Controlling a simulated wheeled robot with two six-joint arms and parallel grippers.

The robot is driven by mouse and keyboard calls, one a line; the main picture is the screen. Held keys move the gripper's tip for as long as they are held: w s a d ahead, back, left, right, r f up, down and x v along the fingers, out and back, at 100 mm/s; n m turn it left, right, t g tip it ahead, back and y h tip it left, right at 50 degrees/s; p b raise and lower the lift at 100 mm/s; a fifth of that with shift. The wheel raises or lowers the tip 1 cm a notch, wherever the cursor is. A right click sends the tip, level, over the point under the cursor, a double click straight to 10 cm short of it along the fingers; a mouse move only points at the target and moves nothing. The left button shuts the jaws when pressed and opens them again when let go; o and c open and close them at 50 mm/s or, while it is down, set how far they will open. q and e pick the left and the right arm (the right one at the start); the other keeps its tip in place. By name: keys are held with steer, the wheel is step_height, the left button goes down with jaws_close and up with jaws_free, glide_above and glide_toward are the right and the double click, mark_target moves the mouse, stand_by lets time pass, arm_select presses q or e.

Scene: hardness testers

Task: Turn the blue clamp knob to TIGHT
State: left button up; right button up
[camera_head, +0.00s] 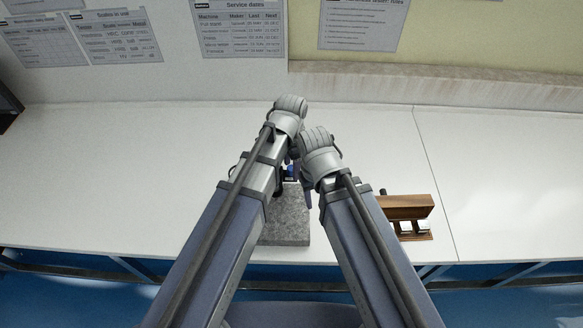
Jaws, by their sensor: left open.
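A small blue part (291,171), which looks like the clamp knob, shows in the narrow gap between my two forearms, above the far end of a grey granite block (287,222). My left gripper (286,176) is a small dark shape beside the blue part, mostly covered by my left arm. It is open; whether it touches the knob cannot be told. My right arm reaches in from the right and its wrist bends down close to the same spot. My right gripper's fingers cannot be made out. The knob's markings and most of the clamp are hidden.
An open wooden case (408,212) with small metal blocks stands right of my right arm. The white worktop (130,180) is clear at left and far right. A wall with posted charts (240,28) rises behind. The worktop's front edge runs below the granite block.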

arm_select(q)
jaws_close()
stand_by(0.4)
steer(key=shift+m, duration=0.3)
steer(key=m, duration=0.3)
steer(key=shift+m, duration=0.3)
steer(key=m, duration=0.4)
steer(key=shift+m, duration=0.3)
stand_by(0.4)
jaws_free()
steer(key=shift+r, duration=0.1)
